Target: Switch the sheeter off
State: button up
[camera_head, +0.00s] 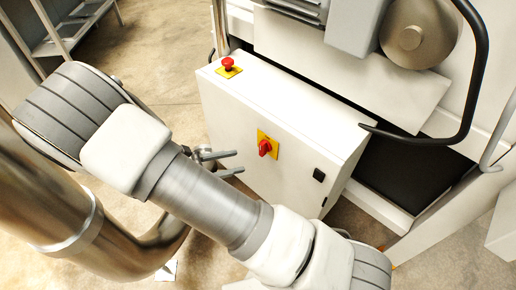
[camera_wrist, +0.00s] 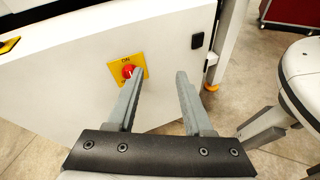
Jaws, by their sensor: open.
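The sheeter's white control cabinet (camera_head: 285,130) stands in the middle of the head view. A red rotary switch (camera_head: 265,147) on a yellow plate is on its front face. In the wrist view the red switch (camera_wrist: 128,71) shows just beyond the left finger's tip, and "ON" is readable at the top of its plate. My gripper (camera_head: 232,162) is open and empty in front of the cabinet, to the left of the switch in the head view. The fingers (camera_wrist: 160,75) point towards the cabinet face; contact with the switch cannot be told.
A red emergency button (camera_head: 228,64) on a yellow base sits on the cabinet top. A small black latch (camera_head: 319,174) is right of the switch. A curved dark bar (camera_head: 478,80) and a grey roller (camera_head: 418,35) are on the machine. Open floor (camera_head: 165,60) lies left of the cabinet.

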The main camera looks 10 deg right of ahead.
aim_at(260, 147)
jog(key=a+f+n+t+h+b, duration=0.1)
jog(key=a+f+n+t+b, duration=0.25)
jog(key=f+n+t, duration=0.4)
jog(key=shift+m+g, duration=0.65)
jog(key=x, duration=0.5)
jog(key=f+b+x, duration=0.1)
jog(key=x, duration=0.5)
jog(key=w+b+x, duration=0.1)
jog(key=x, duration=0.5)
jog(key=shift+a+f, duration=0.2)
jog(key=shift+f, duration=0.15)
jog(key=c, duration=0.8)
jog(key=shift+f, duration=0.1)
grip_shut()
jog(key=shift+a, duration=0.1)
